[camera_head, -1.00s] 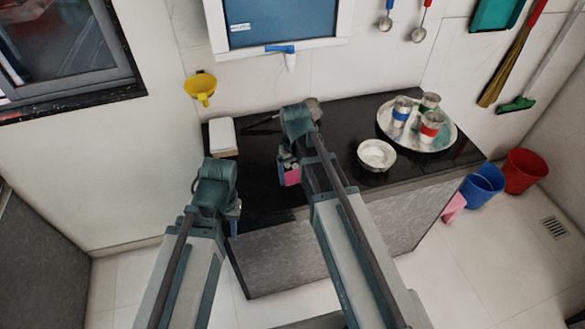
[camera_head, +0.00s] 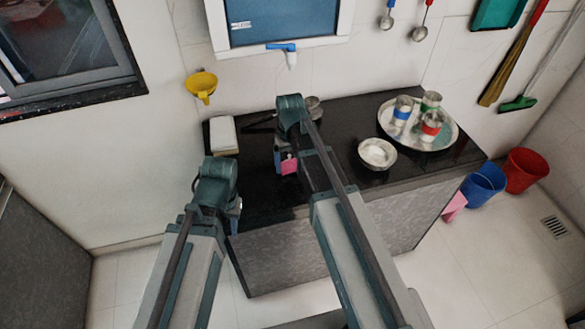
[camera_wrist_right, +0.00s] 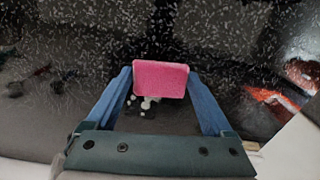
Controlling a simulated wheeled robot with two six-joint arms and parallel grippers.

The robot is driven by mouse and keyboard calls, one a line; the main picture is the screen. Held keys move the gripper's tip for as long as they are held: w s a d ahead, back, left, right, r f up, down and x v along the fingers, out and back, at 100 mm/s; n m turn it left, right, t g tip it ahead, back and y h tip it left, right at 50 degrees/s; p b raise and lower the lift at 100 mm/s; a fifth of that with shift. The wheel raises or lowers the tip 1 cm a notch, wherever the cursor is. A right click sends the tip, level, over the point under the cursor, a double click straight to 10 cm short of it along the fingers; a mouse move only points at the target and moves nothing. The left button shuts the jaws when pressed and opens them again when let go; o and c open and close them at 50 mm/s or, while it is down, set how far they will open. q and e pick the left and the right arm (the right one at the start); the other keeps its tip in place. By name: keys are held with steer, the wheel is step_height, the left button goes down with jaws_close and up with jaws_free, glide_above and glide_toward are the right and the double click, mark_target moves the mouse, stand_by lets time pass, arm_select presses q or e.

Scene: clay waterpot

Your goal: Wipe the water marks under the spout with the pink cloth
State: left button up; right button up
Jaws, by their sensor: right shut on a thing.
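The pink cloth (camera_head: 288,166) is held in my right gripper (camera_head: 283,160), over the black counter (camera_head: 335,185). In the right wrist view the cloth (camera_wrist_right: 161,78) is a flat pink pad between the two blue fingers of the gripper (camera_wrist_right: 160,82). Small white spots (camera_wrist_right: 150,102) show just below the cloth on the dark surface; I cannot tell whether they are water marks or reflections. The spout (camera_head: 291,61), white with a blue tap handle, sticks out above the back of the counter. My left gripper (camera_head: 238,208) is at the counter's left front edge, mostly hidden by its wrist.
A steel tray (camera_head: 447,138) with several banded cups stands at the counter's right. A bowl (camera_head: 377,154) sits left of it. A white block (camera_head: 223,134) lies at the back left. Blue (camera_head: 484,184) and red (camera_head: 525,171) buckets stand on the floor.

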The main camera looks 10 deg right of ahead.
mark_target(288, 156)
steer(key=shift+w, duration=3.9)
steer(key=shift+s, duration=0.15)
steer(key=shift+s+f, duration=0.1)
steer(key=shift+s, duration=2)
steer(key=shift+s, duration=1.9)
